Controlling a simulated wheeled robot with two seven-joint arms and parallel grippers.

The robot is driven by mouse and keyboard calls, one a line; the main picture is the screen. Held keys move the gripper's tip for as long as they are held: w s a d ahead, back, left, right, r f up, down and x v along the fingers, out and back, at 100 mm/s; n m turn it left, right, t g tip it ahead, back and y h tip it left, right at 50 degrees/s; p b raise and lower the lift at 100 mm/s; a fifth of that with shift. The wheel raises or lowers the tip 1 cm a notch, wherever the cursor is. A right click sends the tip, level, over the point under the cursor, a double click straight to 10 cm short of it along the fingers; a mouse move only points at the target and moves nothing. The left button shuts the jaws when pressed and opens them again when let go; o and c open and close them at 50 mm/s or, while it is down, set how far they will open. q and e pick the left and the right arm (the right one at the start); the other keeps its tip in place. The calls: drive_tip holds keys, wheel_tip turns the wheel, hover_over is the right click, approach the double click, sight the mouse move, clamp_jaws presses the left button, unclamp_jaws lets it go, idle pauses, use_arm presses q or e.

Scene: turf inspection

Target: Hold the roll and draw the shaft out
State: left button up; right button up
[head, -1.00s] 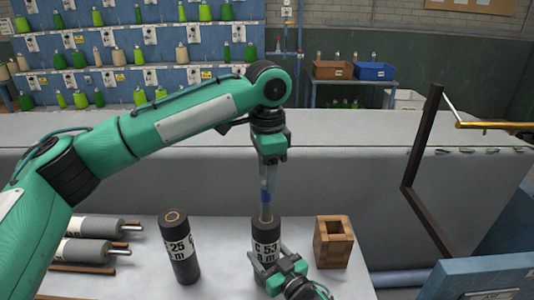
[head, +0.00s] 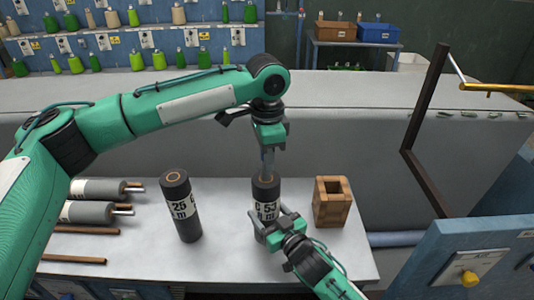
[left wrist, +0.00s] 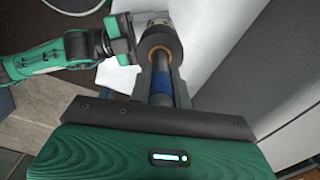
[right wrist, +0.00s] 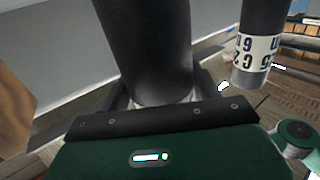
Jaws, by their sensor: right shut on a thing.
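The dark roll with a white label (head: 266,212) stands upright on the grey table. My right gripper (head: 268,228) is shut around its lower part; the roll (right wrist: 155,50) fills the space between the fingers in the right wrist view. A shaft with a blue band (left wrist: 162,85) stands up from the roll's core. My left gripper (head: 267,165) points down just above the roll. In the left wrist view its fingers (left wrist: 162,88) are on both sides of the shaft and look apart from it. The shaft's lower part is hidden inside the roll.
A second upright dark roll (head: 181,208) stands to the left. A square, open-topped wooden box (head: 332,212) stands close on the right. Grey rolls (head: 88,212) and brown rods (head: 75,258) lie at the left. A dark bent frame (head: 425,120) rises at the right.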

use_arm(q)
clamp_jaws()
drive_tip(key=shift+o, duration=0.2)
unclamp_jaws()
clamp_jaws()
wheel_tip(320, 180, up, 26)
idle(2.3)
use_arm(e)
drive_tip(key=o, duration=1.5)
